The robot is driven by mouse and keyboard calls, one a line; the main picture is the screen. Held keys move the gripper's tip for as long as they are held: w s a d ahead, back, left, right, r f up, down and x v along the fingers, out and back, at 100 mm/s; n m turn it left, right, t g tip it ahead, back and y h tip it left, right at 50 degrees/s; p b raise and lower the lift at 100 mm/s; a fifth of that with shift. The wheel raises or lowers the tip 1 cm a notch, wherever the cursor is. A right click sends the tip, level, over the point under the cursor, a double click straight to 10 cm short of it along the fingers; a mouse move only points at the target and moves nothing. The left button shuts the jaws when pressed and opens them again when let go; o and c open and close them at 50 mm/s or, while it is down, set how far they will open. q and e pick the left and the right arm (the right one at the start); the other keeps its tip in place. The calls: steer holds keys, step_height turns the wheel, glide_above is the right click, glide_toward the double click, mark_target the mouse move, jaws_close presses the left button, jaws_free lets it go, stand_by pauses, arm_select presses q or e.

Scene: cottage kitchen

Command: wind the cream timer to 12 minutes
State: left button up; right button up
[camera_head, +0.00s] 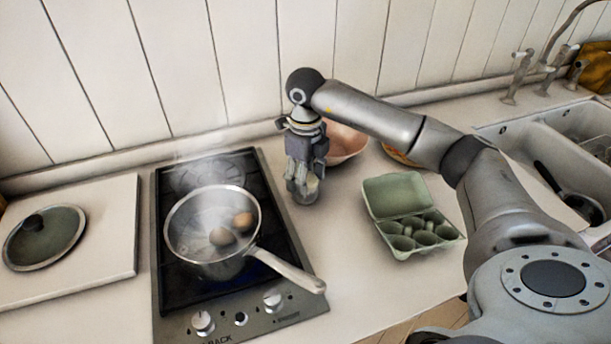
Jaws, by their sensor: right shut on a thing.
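My right gripper (303,186) points down at the counter, between the hob and the egg carton. It is shut on the timer (306,197), which stands on the counter. Only a small low part of the timer shows, and the fingers cover most of it. Its dial marks and setting cannot be read. My left gripper is not in view.
A steaming pan (212,250) with eggs sits on the black hob (170,270), its handle pointing front right. An open green egg carton (395,195) stands right of the gripper. A pink bowl (345,142) is behind. A lid (45,240) lies on a white board (115,215); a sink (520,135) is right.

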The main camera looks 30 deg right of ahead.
steer(key=o, duration=1)
steer(key=shift+n, duration=0.3)
